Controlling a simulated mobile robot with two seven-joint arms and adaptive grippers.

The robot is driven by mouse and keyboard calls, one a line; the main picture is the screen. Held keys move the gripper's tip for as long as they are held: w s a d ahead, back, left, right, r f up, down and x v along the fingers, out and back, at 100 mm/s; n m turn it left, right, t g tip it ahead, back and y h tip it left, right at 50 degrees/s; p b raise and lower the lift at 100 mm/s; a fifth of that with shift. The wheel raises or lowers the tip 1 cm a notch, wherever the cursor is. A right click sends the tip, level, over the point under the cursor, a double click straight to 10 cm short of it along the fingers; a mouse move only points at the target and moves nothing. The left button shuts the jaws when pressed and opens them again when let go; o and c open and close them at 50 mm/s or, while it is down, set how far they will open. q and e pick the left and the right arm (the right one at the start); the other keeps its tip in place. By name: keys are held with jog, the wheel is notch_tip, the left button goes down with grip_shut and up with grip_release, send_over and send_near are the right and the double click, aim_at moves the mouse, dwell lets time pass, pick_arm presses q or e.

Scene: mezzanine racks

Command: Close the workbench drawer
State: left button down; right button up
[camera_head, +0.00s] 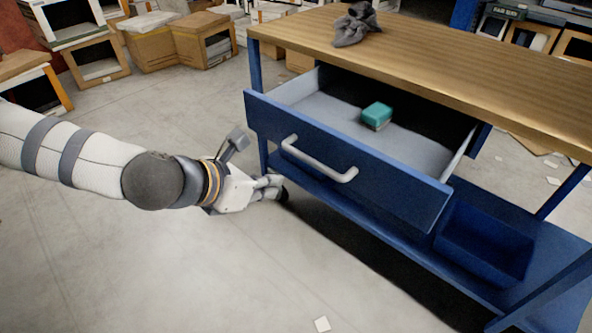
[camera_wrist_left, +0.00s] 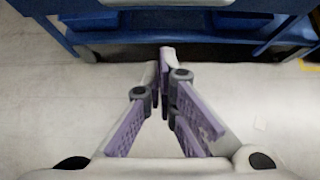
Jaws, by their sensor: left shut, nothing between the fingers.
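The workbench drawer (camera_head: 340,165) is pulled open, with a blue front and a light metal bar handle (camera_head: 318,160). A teal and brown block (camera_head: 377,115) lies inside it on the grey drawer floor. The workbench (camera_head: 430,55) has a wooden top and a blue frame. My left gripper (camera_head: 279,187) is shut and empty, in front of the drawer's left half and lower than the handle, apart from it. In the left wrist view the shut fingers (camera_wrist_left: 165,62) point toward the bench's blue lower frame (camera_wrist_left: 190,35). My right gripper is not in view.
A blue bin (camera_head: 484,243) stands on the bench's lower shelf (camera_head: 555,265). A crumpled grey cloth (camera_head: 355,25) lies on the top. Cardboard boxes (camera_head: 205,38) stand at the back left. The floor in front of the bench is mostly clear, with a small white scrap (camera_head: 322,324).

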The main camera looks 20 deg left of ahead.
pick_arm(q)
jog(key=w+d+f, duration=0.1)
jog(key=w+d, duration=0.1)
jog(key=w, duration=0.4)
jog(key=shift+w+d+f, duration=0.2)
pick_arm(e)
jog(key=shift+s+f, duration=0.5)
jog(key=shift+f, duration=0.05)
